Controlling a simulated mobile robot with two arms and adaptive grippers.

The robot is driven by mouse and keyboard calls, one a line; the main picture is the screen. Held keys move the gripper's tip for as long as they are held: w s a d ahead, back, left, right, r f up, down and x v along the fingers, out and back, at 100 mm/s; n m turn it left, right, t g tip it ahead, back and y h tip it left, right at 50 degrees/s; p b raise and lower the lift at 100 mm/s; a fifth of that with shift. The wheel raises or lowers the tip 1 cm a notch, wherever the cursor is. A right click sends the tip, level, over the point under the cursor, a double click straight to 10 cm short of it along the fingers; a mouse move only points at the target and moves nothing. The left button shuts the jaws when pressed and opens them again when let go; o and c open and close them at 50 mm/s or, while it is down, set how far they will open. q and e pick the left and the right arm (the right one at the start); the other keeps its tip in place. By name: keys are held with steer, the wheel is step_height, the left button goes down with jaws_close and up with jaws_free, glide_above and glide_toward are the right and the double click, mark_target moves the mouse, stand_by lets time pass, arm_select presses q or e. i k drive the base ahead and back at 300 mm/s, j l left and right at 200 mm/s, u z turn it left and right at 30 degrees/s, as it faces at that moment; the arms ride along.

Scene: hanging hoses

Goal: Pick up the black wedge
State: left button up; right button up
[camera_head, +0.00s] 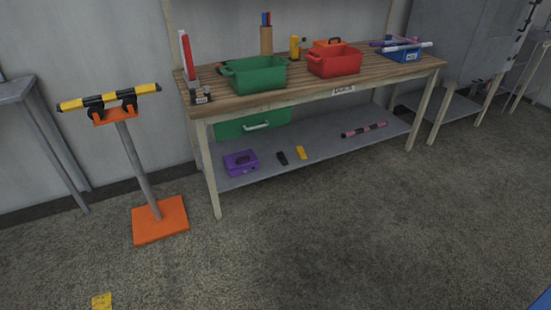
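A small black object (282,158), which looks like the black wedge, lies on the grey lower shelf (325,134) of the workbench. It is near the shelf's front edge, between a purple box (240,163) and a small yellow piece (301,153) of similar shape. It stands apart from both. Neither of my grippers is in view.
The wooden bench top (305,80) above carries a green bin (255,74), a red bin (334,60) and a blue tray (403,53). An orange-based stand (160,220) with a striped bar (110,97) is left. The floor in front is clear.

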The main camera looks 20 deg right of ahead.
mark_target(280, 155)
steer(key=i+l+z, duration=0.1)
steer(key=i+z, duration=0.7)
steer(key=i, duration=0.2)
